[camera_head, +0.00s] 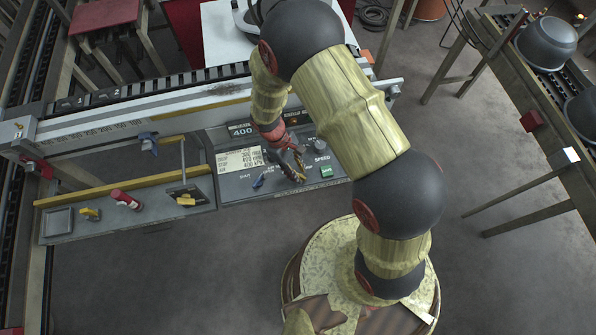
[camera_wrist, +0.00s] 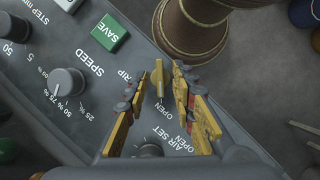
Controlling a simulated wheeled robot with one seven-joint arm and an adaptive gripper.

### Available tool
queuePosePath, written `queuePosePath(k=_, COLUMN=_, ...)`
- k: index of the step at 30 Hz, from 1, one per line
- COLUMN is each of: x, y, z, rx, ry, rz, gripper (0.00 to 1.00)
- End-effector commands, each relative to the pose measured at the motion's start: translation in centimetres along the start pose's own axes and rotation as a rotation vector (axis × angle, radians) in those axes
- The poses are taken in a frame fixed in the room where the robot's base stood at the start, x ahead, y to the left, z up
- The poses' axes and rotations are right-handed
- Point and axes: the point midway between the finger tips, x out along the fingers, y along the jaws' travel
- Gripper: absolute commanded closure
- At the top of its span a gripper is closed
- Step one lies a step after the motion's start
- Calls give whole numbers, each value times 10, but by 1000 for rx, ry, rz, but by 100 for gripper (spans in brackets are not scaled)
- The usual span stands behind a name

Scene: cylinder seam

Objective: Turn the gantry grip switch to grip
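The grip switch, a small yellow lever (camera_wrist: 158,76), stands on the grey control panel (camera_wrist: 85,125) in the wrist view. Lettering ending in "RIP" is printed on its left and "OPEN" on its lower right. My gripper (camera_wrist: 160,92) is open, with one yellow finger on each side of the lever in the picture. A gap shows between lever and fingers; I cannot tell whether the fingertips reach down to its height. In the head view my gripper (camera_head: 286,165) is over the right half of the panel (camera_head: 232,187), and the switch cannot be made out there.
A green SAVE button (camera_wrist: 109,33) and a grey SPEED knob (camera_wrist: 68,81) lie left of the switch. A dark AIR SET knob (camera_wrist: 149,151) is close to the fingers. In the head view, a tray with a red-handled tool (camera_head: 126,200) is left of the panel.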

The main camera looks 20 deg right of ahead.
Motion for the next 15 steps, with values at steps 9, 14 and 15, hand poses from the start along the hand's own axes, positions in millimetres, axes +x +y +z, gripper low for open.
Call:
queuePosePath(k=9, x=5, y=0, z=0, rx=1, ry=1, rz=0, gripper=74)
queuePosePath(k=14, x=5, y=0, z=0, rx=1, ry=1, rz=0, gripper=81)
queuePosePath(k=15, x=5, y=0, z=0, rx=1, ry=1, rz=0, gripper=83)
